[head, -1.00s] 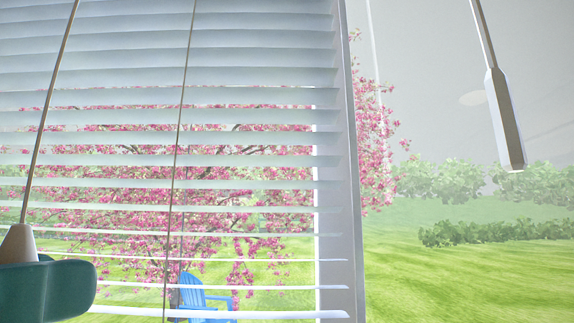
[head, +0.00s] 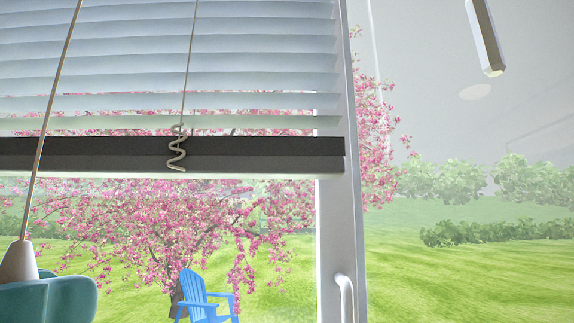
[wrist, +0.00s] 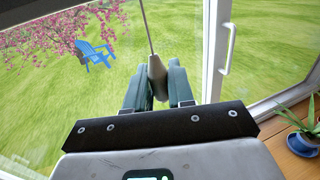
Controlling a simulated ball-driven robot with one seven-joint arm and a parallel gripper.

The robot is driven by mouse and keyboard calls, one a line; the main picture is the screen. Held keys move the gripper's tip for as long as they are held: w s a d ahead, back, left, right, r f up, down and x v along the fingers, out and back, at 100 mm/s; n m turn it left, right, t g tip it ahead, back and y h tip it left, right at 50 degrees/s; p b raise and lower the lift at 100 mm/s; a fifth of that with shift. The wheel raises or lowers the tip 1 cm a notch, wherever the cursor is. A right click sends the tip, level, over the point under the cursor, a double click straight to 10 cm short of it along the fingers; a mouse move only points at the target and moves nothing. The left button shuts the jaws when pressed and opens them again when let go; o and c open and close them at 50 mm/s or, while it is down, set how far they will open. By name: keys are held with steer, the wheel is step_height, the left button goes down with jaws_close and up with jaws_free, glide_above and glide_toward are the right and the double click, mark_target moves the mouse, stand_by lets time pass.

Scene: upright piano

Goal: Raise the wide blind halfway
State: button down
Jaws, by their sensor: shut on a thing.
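The wide blind (head: 200,60) hangs over the window in the head view. Its slats fill the upper left, and its dark bottom rail (head: 90,155) hangs level with clear glass below. A thin cord runs down its front and bunches in a squiggle (head: 177,150) at the rail. Another cord runs down to a pale cone-shaped tassel (head: 20,262). My gripper (head: 45,298), with teal fingers, is shut on this tassel at the lower left. The wrist view shows the tassel (wrist: 157,76) between the two fingers (wrist: 155,92), its cord running up.
A white window frame (head: 340,220) with a handle (head: 345,295) stands right of the blind. A pale hanging rod (head: 486,38) shows at upper right. A potted plant (wrist: 304,125) stands on a wooden surface at right in the wrist view. A blue chair (head: 203,297) is outside.

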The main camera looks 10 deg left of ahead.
step_height(320, 180, down, 7)
steer(key=b, duration=0.5)
steer(key=shift+f, duration=0.15)
step_height(320, 180, down, 3)
steer(key=b, duration=0.2)
steer(key=shift+b, duration=0.3)
steer(key=c, duration=0.8)
jaws_free()
steer(key=shift+r, duration=0.2)
steer(key=s, duration=0.5)
steer(key=shift+a, duration=0.2)
